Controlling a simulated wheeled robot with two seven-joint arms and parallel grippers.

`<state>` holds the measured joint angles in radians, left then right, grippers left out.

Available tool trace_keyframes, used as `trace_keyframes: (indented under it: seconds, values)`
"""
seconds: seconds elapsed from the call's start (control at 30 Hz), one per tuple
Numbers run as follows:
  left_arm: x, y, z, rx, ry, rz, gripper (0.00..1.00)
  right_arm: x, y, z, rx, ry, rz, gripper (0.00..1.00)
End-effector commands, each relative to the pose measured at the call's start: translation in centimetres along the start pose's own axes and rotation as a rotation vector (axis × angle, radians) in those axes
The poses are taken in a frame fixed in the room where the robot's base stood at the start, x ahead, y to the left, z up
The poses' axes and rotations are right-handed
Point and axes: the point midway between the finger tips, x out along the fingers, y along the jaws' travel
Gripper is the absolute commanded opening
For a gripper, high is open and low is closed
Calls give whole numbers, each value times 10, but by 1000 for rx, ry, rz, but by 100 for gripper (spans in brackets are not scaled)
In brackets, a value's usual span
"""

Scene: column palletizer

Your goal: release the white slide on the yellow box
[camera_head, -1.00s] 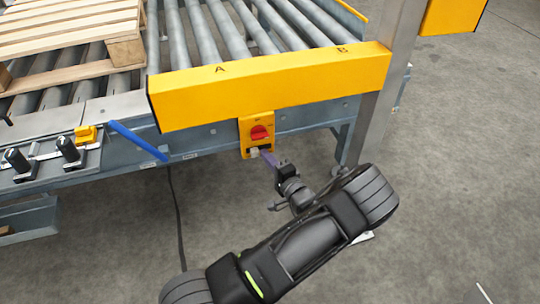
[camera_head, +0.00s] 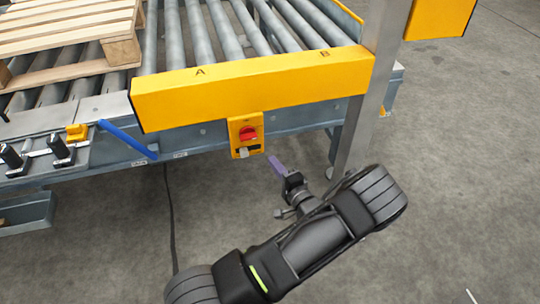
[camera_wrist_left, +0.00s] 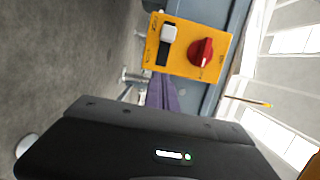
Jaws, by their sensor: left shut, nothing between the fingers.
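The yellow box (camera_head: 235,138) is mounted on the conveyor frame below the yellow beam. It carries a red rotary knob (camera_head: 248,133) and, below that, the white slide (camera_head: 243,153) at the left end of a short dark slot. In the left wrist view the box (camera_wrist_left: 182,66) is close, with the white slide (camera_wrist_left: 168,32) at the slot's upper end and the red knob (camera_wrist_left: 201,52) beside it. My left gripper (camera_head: 275,165) has purple fingers, shut and empty, to the right of the slide and apart from it. My right gripper is not in view.
The yellow beam (camera_head: 270,88) marked A and B runs above the box. A metal post (camera_head: 365,120) stands to the right of my left gripper. A wooden pallet (camera_head: 70,30) rests on the rollers. A blue bar (camera_head: 128,140) sticks out at left. Open floor lies right.

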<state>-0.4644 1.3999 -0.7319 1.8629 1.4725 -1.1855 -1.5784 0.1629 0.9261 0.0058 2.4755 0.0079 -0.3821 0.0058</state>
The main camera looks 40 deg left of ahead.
Motion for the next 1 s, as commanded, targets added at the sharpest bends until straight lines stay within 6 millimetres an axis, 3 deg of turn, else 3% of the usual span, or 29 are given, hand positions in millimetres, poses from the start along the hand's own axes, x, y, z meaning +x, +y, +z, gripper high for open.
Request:
trace_keyframes:
  seconds: [0.2, 0.33, 1.0]
  values:
    - [-39, -2, 0, 2, 2, 1, 0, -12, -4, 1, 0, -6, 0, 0]
    - [-52, -1, -1, 1, 2, 0, 0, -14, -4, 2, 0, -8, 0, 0]
    - [-56, 1, 0, -1, 2, 2, 0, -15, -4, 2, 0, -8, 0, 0]
